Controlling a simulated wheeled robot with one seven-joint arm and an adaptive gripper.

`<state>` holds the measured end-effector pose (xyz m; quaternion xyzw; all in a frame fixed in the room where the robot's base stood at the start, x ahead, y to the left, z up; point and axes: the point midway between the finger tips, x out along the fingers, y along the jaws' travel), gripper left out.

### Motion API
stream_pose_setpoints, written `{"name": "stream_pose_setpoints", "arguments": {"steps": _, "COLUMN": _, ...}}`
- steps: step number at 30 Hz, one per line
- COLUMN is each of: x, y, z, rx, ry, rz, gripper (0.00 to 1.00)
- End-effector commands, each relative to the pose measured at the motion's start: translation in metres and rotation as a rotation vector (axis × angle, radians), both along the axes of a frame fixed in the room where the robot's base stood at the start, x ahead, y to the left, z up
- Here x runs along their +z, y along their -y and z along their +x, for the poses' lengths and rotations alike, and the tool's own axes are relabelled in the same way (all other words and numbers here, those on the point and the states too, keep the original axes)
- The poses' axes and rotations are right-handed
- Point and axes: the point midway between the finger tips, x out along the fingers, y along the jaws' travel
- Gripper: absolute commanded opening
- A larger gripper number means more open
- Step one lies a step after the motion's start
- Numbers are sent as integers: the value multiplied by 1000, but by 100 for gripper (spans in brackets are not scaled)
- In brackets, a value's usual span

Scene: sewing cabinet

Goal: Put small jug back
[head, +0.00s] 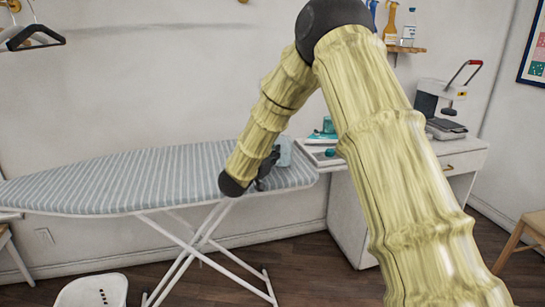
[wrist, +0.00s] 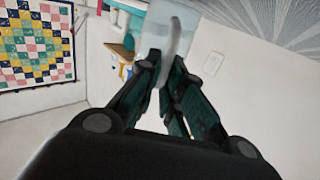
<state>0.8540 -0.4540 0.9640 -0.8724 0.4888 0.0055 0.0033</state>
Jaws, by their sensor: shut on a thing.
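The small jug (head: 283,152) is pale blue and see-through. In the head view it shows over the right end of the striped ironing board (head: 120,178), partly hidden behind my gripper (head: 267,170). In the wrist view the jug (wrist: 152,35) is at the top centre, with its curved grey handle between my fingers. My gripper (wrist: 172,72) is shut on the handle. I cannot tell whether the jug's base touches the board.
A white cabinet (head: 463,158) stands right of the board, with a teal iron (head: 322,137) on its left part and a heat press (head: 440,105) on its right. A wall shelf (head: 405,49) above holds spray bottles (head: 390,24). A white basket (head: 92,291) is on the floor.

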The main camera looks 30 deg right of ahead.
Motion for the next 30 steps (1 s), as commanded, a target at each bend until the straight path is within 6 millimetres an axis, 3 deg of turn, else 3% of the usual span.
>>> {"name": "stream_pose_setpoints", "arguments": {"steps": 3, "x": -9, "y": 0, "z": 0, "rx": 1, "ry": 0, "rz": 0, "gripper": 0}}
{"name": "stream_pose_setpoints", "arguments": {"steps": 14, "x": -12, "y": 0, "z": 0, "rx": 1, "ry": 0, "rz": 0, "gripper": 0}}
{"name": "stream_pose_setpoints", "arguments": {"steps": 15, "x": -12, "y": 0, "z": 0, "rx": 0, "ry": 0, "rz": 0, "gripper": 13}}
{"name": "stream_pose_setpoints", "arguments": {"steps": 18, "x": -12, "y": 0, "z": 0, "rx": 0, "ry": 0, "rz": 0, "gripper": 31}}
{"name": "stream_pose_setpoints", "arguments": {"steps": 30, "x": -9, "y": -1, "z": -1, "rx": 1, "ry": 1, "rz": 1, "gripper": 31}}
